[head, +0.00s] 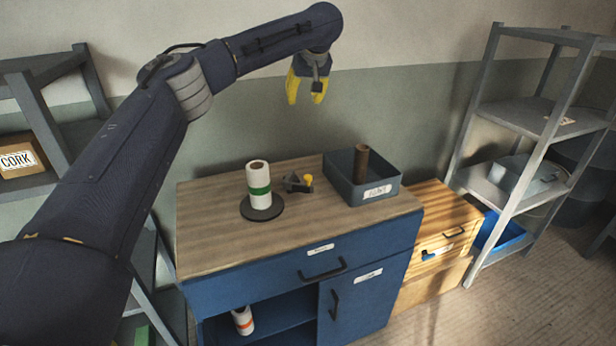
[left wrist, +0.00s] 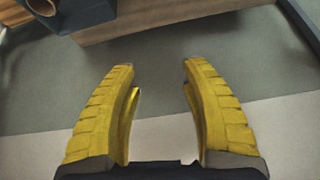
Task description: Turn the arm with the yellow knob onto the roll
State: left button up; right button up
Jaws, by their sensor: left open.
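In the head view, a white roll with a green band (head: 258,181) stands upright on a dark round base (head: 262,208) on the cabinet top. My left gripper (head: 306,96) is open and empty, high above and behind the cabinet top. Its yellow fingers also show apart in the left wrist view (left wrist: 160,75), with nothing between them. My right gripper is not in view.
A grey-blue bin (head: 385,191) holding a brown tube (head: 361,164) stands at the right of the wooden cabinet top (head: 215,225). Shelving stands left and right. The top's front left is clear.

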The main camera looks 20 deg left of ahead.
aim_at(308, 176)
pick_arm(q)
jog(key=s+d+f+n+g+h, duration=0.3)
jog(key=s+d+f+g+h, duration=0.1)
jog(key=s+f, duration=0.2)
notch_tip(308, 176, down, 17)
jog(key=shift+f, duration=0.2)
dwell(0.6)
jog(key=shift+c, duration=0.3)
jog(key=shift+a, duration=0.1)
grip_shut()
